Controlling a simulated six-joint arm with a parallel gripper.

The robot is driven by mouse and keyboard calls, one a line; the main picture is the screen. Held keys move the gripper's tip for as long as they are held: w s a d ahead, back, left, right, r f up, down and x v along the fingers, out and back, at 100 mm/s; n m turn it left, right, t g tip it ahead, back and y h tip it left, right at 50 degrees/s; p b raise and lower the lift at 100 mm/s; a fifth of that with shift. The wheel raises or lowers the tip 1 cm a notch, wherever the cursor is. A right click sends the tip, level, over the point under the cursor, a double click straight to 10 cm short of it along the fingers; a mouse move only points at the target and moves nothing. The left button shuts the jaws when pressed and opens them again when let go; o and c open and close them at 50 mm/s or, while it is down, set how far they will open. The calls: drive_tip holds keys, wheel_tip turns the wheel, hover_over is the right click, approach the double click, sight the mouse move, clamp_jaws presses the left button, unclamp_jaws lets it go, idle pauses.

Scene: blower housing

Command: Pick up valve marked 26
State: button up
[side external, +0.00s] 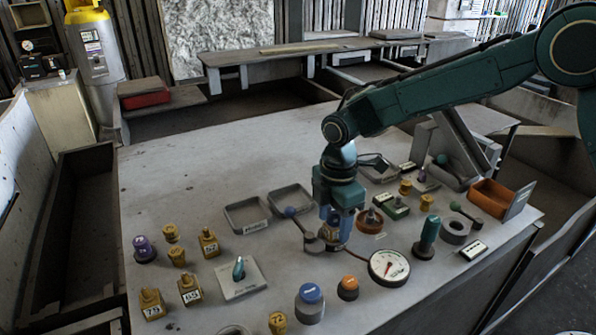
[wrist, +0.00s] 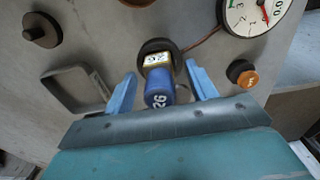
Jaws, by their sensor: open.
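The valve marked 26 (wrist: 159,93) has a blue cylindrical top with a white 26 and a tan labelled block on a dark round base. In the wrist view it stands between the two light-blue fingers of my gripper (wrist: 160,72), with visible gaps on both sides. My gripper is open and empty. In the side view my gripper (side external: 335,240) points down over the table around the valve, and its fingers partly hide the valve. The valve's blue and tan parts show only in pieces there.
A pressure gauge (side external: 389,267) is close to the right of my gripper, with an orange-topped knob (side external: 348,287) in front. Shallow trays (side external: 247,215) lie behind left. The table's back left is clear.

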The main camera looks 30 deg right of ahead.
clamp_jaws()
drive_tip(key=shift+r, duration=0.2)
wheel_tip(320, 180, up, 20)
drive_tip(key=shift+f, duration=0.15)
idle(0.6)
drive_tip(key=shift+d, duration=0.1)
idle(0.5)
